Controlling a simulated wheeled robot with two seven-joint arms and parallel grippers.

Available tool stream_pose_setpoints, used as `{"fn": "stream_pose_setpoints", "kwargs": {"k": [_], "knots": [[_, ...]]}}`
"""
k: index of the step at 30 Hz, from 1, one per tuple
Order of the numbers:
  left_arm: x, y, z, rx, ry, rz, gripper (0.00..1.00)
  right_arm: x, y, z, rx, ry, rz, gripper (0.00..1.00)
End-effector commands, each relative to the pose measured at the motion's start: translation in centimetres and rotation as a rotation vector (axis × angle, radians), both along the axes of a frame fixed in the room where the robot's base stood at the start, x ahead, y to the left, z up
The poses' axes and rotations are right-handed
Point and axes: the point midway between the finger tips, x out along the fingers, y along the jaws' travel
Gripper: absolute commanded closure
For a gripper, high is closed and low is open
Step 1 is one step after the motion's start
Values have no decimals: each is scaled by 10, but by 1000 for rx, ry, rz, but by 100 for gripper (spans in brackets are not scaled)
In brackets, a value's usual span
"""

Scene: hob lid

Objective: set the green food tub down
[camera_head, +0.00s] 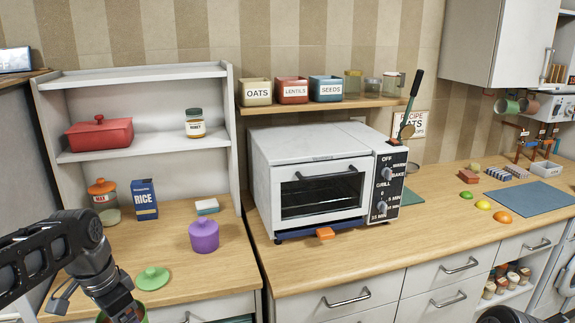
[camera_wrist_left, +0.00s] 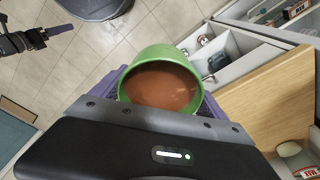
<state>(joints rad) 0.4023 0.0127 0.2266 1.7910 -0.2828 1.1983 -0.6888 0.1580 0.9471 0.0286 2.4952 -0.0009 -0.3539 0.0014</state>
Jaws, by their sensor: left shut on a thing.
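The green food tub (camera_wrist_left: 160,88) is open at the top and holds a brown-red filling. My left gripper (camera_wrist_left: 158,102) is shut on it. In the wrist view the tub shows against the floor and an open drawer, with the wooden counter to its right. In the head view my left gripper is at the bottom left by the counter's front edge, and only a sliver of the tub's green rim shows. A green lid (camera_head: 152,278) with a knob lies on the left counter (camera_head: 185,270). My right gripper (camera_wrist_left: 42,33) is small at the wrist view's upper left; its jaws are unclear.
A purple lidded pot (camera_head: 204,236), a sponge (camera_head: 207,206), a blue rice box (camera_head: 144,199) and an orange-lidded jar (camera_head: 103,192) stand on the left counter. A toaster oven (camera_head: 320,185) stands to the right. Bare counter lies right of the green lid.

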Motion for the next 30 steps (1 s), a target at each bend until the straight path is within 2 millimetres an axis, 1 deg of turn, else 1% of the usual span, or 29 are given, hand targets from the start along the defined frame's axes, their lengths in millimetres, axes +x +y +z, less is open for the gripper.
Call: {"fn": "stream_pose_setpoints", "kwargs": {"k": [3,8,11,13,15,17,21,25,30], "knots": [[17,-5,-12,-2,-1,222,88,0,0,0,0,0,0,0],[41,-22,-33,-2,0,486,88,0,0,0,0,0,0,0],[56,-39,-49,-1,0,613,88,0,0,0,0,0,0,0],[65,-55,-62,-1,0,680,88,0,0,0,0,0,0,0],[73,-76,-77,0,1,707,88,0,0,0,0,0,0,0],[76,-92,-87,-1,0,689,88,0,0,0,0,0,0,0],[76,-120,-103,-1,-2,617,88,0,0,0,0,0,0,0],[75,-135,-108,-1,-3,586,88,0,0,0,0,0,0,0],[75,-138,-107,-2,-4,579,88,0,0,0,0,0,0,0]]}}
